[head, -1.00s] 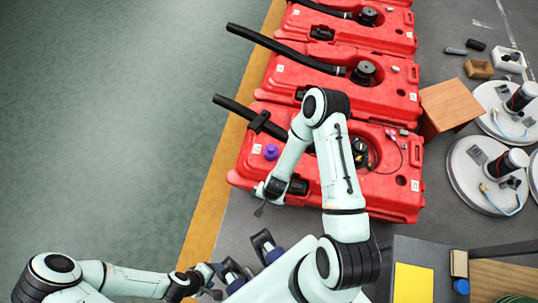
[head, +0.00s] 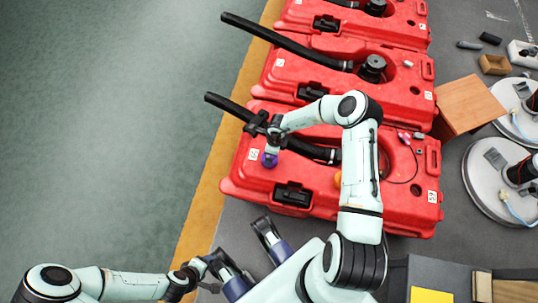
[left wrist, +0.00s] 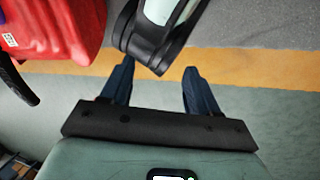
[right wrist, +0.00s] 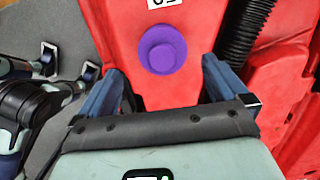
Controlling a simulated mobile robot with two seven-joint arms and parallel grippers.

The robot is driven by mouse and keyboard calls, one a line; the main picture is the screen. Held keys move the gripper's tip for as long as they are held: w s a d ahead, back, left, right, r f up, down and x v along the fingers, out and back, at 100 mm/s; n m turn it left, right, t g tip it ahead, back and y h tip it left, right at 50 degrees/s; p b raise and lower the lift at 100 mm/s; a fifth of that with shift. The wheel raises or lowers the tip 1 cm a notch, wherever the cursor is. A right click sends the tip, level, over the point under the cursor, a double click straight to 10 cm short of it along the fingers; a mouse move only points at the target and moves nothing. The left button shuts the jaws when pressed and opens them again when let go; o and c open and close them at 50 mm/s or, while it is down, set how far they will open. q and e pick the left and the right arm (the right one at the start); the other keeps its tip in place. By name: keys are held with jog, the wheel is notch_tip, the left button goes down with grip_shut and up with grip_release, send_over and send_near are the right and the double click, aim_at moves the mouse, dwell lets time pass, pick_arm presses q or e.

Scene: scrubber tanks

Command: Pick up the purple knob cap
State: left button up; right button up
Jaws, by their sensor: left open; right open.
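The purple knob cap (head: 270,160) sits on the near red tank (head: 235,178), close to its left end. My right gripper (head: 272,141) is open just above and behind the cap in the head view. In the right wrist view the cap (right wrist: 162,49) shows round with a raised middle, ahead of and between the two open fingertips (right wrist: 163,68). It appears apart from both fingers. My left gripper (head: 204,268) is low at the left, away from the tank. In the left wrist view its fingers (left wrist: 158,66) are open and empty.
A black hose (head: 312,150) runs across the near tank beside the cap. More red tanks (head: 335,78) stand behind. A wooden block (head: 468,105) and white round bases (head: 492,187) are at the right. The green floor (head: 100,120) at the left is clear.

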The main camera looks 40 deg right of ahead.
jog(key=f, duration=0.2)
jog(key=f+b, duration=0.1)
jog(key=f, duration=0.1)
jog(key=f+b, duration=0.1)
jog(key=f, duration=0.1)
jog(key=shift+w+a+f, duration=0.15)
jog(key=shift+w+f, duration=0.15)
jog(key=shift+w, duration=0.05)
jog(key=shift+w+f, duration=0.1)
jog(key=shift+f, duration=0.25)
pick_arm(q)
jog(key=shift+t+y, duration=0.3)
jog(key=shift+t, duration=0.4)
jog(key=w+f, duration=0.1)
jog(key=w+a+f, duration=0.1)
jog(key=w, duration=0.1)
jog(key=w+a+f, duration=0.1)
jog(key=shift+w, duration=0.2)
pick_arm(e)
jog(key=c, duration=1)
